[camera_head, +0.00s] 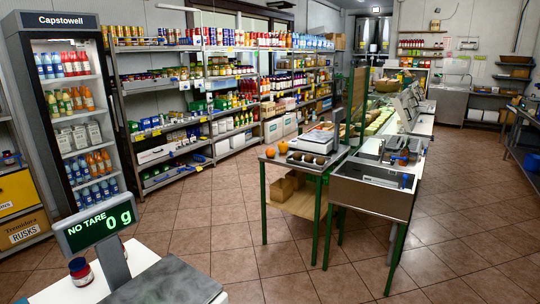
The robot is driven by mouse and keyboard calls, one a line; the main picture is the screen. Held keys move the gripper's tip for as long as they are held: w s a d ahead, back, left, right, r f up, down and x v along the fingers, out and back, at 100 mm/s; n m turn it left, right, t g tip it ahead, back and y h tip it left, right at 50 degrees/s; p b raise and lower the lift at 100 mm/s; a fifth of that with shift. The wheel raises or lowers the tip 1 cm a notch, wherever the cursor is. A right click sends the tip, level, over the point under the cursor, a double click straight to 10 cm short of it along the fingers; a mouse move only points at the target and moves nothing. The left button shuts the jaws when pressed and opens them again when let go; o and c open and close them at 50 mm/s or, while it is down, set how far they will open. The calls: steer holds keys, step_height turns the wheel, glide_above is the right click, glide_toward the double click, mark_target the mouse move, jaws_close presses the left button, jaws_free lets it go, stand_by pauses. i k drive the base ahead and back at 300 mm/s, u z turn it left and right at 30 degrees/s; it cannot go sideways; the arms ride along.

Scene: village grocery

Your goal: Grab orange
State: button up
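Two small round orange-coloured fruits sit on the left end of a green-legged table in the middle of the room. One orange (270,153) is near the table's left corner. The other orange (283,147) is just behind it to the right. They are far off and small, so I cannot tell their details. My gripper is not in view.
A drinks fridge (75,110) and stocked shelves line the left. Tiled floor (205,225) is clear before the table.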

mark_target(270, 152)
steer(key=z, duration=0.5)
steer(key=i, duration=4.55)
steer(key=u, duration=2.6)
